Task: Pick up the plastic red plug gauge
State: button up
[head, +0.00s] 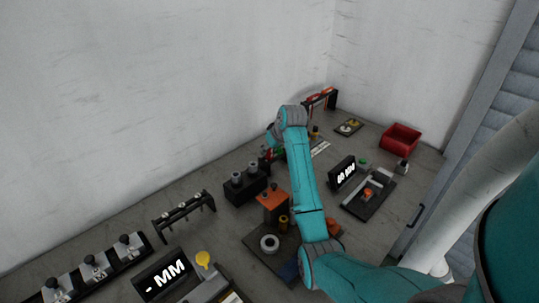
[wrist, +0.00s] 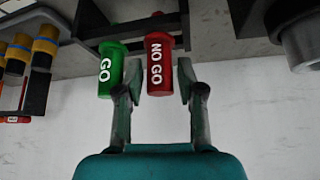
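The red plug gauge (wrist: 160,65), marked NO GO, hangs between the two fingers of my gripper (wrist: 158,78) in the wrist view. The fingers stand on either side of it, with a narrow gap visible at each side, so my gripper is open around it. A green plug gauge (wrist: 110,72), marked GO, hangs just left of the left finger. Both gauges sit in a dark holder. In the head view my arm covers most of this spot.
A dark block with grey cylinders (head: 245,184) stands left of my gripper in the head view. A rack with yellow-and-black handled gauges (wrist: 45,45) is at the wrist view's left. A red bin (head: 400,138) stands at the right. The white wall is close behind.

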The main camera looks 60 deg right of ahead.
grip_shut()
